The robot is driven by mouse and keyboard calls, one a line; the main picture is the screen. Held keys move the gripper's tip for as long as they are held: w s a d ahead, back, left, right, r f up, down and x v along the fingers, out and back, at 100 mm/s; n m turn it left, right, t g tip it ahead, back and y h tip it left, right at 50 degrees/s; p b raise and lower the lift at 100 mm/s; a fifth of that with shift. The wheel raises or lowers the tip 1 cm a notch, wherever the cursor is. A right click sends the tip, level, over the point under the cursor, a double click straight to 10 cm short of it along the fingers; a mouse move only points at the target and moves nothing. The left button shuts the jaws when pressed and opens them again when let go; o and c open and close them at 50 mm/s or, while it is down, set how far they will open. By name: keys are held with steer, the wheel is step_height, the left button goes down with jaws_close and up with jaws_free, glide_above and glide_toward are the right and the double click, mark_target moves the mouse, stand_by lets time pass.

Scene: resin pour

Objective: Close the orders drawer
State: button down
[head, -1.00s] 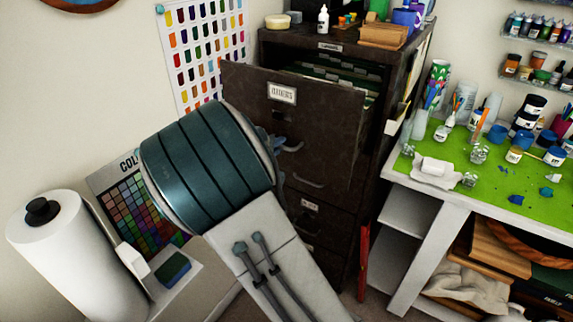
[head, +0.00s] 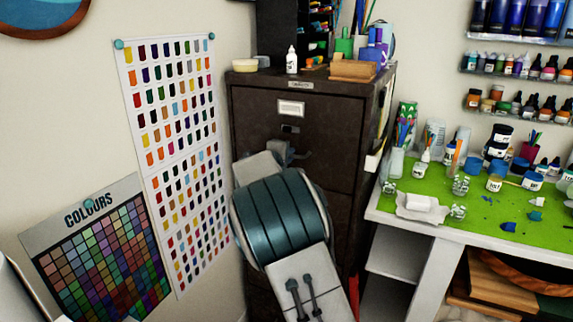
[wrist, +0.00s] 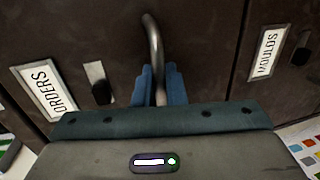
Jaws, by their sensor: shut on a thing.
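The orders drawer (head: 335,125) is the top drawer of the dark brown filing cabinet. Its front looks flush with the cabinet, and no files show above it. Its white ORDERS label (wrist: 45,92) and a small black catch (wrist: 101,92) are left of the handle in the wrist view. My gripper (wrist: 158,88) has its blue fingers shut on the curved metal handle (wrist: 152,38) of this drawer. In the head view my gripper (head: 288,152) is at the drawer front, and my wrist hides most of the handle.
Below is another drawer, labelled MOULDS (wrist: 267,52), flush beside it in the wrist view. Bottles and a wooden block (head: 352,70) stand on the cabinet top. A green-topped worktable (head: 470,215) with jars is close on the right. Colour charts (head: 172,130) hang on the left wall.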

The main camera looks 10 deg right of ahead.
steer(key=shift+w+d+r, duration=0.1)
steer(key=shift+r, duration=0.1)
steer(key=c, duration=1.8)
jaws_free()
steer(key=shift+o, duration=0.8)
steer(key=shift+w+d+f, duration=0.15)
steer(key=shift+w, duration=0.05)
steer(key=shift+s+a, duration=0.1)
steer(key=shift+a, duration=0.1)
steer(key=shift+s+a, duration=0.1)
steer(key=shift+s, duration=0.05)
steer(key=b+v, duration=0.2)
steer(key=v, duration=1.1)
steer(key=shift+s, duration=0.1)
